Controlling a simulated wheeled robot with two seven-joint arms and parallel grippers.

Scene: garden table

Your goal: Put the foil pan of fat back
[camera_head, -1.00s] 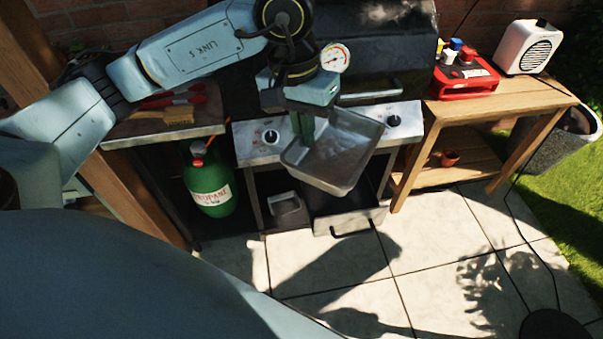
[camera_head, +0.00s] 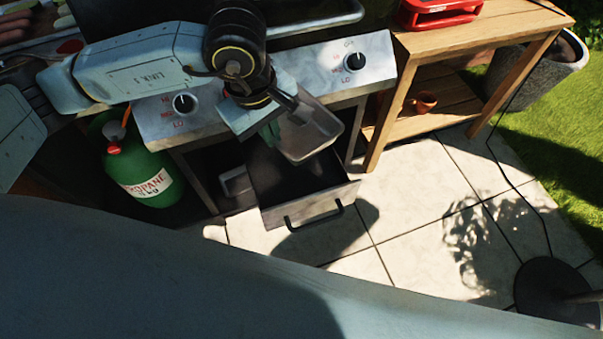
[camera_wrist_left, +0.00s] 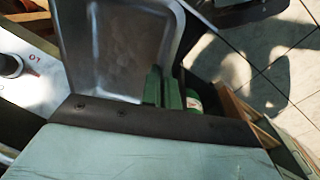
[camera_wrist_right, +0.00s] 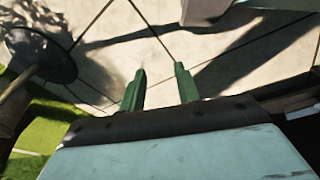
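The foil pan (camera_head: 306,132) is a shallow grey metal pan held in front of the grill's control panel, above the open drawer (camera_head: 322,208). It fills the upper left of the left wrist view (camera_wrist_left: 118,50). My left gripper (camera_head: 270,132) is at the pan's left side in the head view. In the left wrist view its green fingers (camera_wrist_left: 172,90) are close together at the pan's rim, shut on it. The drawer is pulled out below the grill and looks empty where visible. My right gripper (camera_wrist_right: 160,88) is open and empty over the paving.
A green propane tank (camera_head: 142,172) stands left of the drawer. A small grey container (camera_head: 236,182) sits beside the drawer. A wooden side table (camera_head: 440,105) stands to the right, with a red case (camera_head: 438,12) on top.

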